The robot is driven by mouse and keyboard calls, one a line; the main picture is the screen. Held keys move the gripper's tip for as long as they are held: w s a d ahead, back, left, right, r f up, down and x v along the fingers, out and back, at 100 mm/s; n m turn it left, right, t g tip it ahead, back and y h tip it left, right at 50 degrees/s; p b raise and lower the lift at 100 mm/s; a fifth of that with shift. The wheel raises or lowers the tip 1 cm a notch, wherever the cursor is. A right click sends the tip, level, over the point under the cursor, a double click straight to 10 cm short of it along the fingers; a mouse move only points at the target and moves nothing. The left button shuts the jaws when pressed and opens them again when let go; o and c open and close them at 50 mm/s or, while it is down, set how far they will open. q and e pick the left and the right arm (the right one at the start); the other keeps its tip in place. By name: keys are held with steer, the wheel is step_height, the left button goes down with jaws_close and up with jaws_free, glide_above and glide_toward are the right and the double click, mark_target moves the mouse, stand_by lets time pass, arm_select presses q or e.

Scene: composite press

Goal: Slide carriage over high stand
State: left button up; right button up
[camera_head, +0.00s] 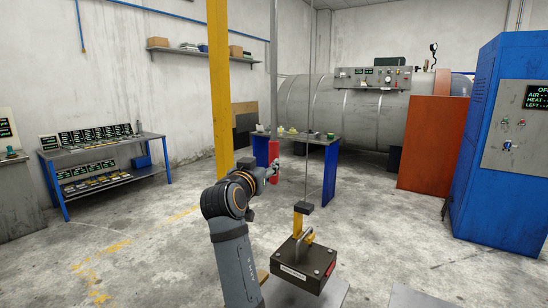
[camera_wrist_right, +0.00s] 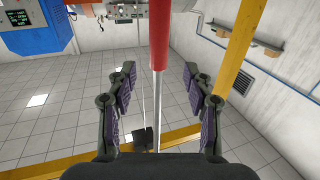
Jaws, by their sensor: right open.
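A red handle (camera_head: 275,150) sits on a grey pole (camera_head: 273,70) hanging from above. In the right wrist view, which looks upward, the red handle (camera_wrist_right: 158,35) and pole lie between my open right gripper's fingers (camera_wrist_right: 159,72). It appears empty; I cannot tell whether it touches the pole. In the head view the right gripper (camera_head: 270,172) is beside the handle. A dark box, seemingly the carriage (camera_wrist_right: 143,137), is at the yellow overhead beam (camera_wrist_right: 60,166). A dark block (camera_head: 312,258) hangs on the hoist line below a yellow hook. The high stand is not clearly identifiable. The left gripper is not in view.
A yellow column (camera_head: 219,80) stands left of the pole. A blue-legged table (camera_head: 331,165) with small items is behind it. A grey flat top (camera_head: 415,297) shows at bottom right. A blue cabinet (camera_head: 497,130) stands right. The floor between is mostly clear.

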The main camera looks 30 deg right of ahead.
mark_target(273, 154)
steer(key=p+x, duration=0.1)
steer(key=x, duration=0.3)
steer(key=p+x, duration=0.2)
steer(key=x, duration=0.3)
steer(key=shift+d+r, duration=0.25)
steer(key=shift+w+d+f, duration=0.1)
steer(key=shift+w+d, duration=0.3)
steer(key=shift+w, duration=0.05)
jaws_close()
